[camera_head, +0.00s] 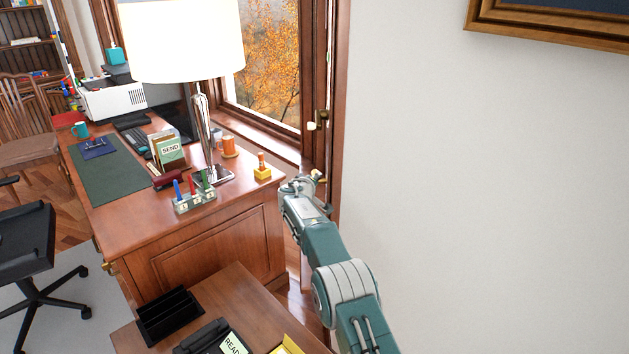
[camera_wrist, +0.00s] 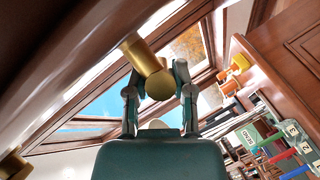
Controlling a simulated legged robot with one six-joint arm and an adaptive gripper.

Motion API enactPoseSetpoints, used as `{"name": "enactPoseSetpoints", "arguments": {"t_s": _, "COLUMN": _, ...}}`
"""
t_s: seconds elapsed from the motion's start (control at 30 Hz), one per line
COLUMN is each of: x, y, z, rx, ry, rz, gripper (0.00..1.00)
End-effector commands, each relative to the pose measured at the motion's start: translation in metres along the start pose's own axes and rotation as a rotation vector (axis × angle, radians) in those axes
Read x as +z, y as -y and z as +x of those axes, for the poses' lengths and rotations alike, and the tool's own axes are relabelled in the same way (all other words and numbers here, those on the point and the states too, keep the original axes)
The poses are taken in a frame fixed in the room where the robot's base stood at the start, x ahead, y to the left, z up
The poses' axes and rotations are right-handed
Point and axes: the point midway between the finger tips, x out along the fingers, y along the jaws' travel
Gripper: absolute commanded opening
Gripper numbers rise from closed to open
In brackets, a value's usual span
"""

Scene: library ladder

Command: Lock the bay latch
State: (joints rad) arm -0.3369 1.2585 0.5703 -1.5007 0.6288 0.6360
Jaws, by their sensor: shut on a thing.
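The bay latch shows in the wrist view as a brass handle (camera_wrist: 158,84) with a rounded end, set against the wooden window frame. My gripper (camera_wrist: 156,76) has a finger on each side of this brass handle and is shut on it. In the head view my gripper (camera_head: 309,182) is beside the wooden window frame, just right of the desk. A small pale brass part (camera_head: 318,175) shows at its tip; the rest of the grip is hidden there by my gripper.
A lower table (camera_head: 240,290) stands in front.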

Motion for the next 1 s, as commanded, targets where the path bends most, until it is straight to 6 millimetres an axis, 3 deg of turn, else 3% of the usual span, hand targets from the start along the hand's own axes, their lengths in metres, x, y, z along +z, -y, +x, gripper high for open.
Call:
{"name": "enactPoseSetpoints", "arguments": {"t_s": 0.03, "x": 0.0071, "y": 0.0096, "z": 0.0022, "rx": -0.017, "ry": 0.014, "rz": -0.005, "gripper": 0.00}}
{"name": "enactPoseSetpoints", "arguments": {"t_s": 0.37, "x": 0.0072, "y": 0.0097, "z": 0.0021, "rx": -0.021, "ry": 0.016, "rz": -0.006, "gripper": 0.00}}
{"name": "enactPoseSetpoints", "arguments": {"t_s": 0.4, "x": 0.0072, "y": 0.0097, "z": 0.0021, "rx": -0.020, "ry": 0.016, "rz": -0.006, "gripper": 0.45}}
{"name": "enactPoseSetpoints", "arguments": {"t_s": 0.43, "x": 0.0072, "y": 0.0096, "z": 0.0021, "rx": -0.020, "ry": 0.016, "rz": -0.005, "gripper": 0.58}}
{"name": "enactPoseSetpoints", "arguments": {"t_s": 0.47, "x": 0.0072, "y": 0.0094, "z": 0.0021, "rx": -0.020, "ry": 0.016, "rz": -0.005, "gripper": 0.65}}
{"name": "enactPoseSetpoints", "arguments": {"t_s": 1.0, "x": 0.0017, "y": 0.0026, "z": -0.0037, "rx": -0.012, "ry": 0.010, "rz": -0.002, "gripper": 0.65}}
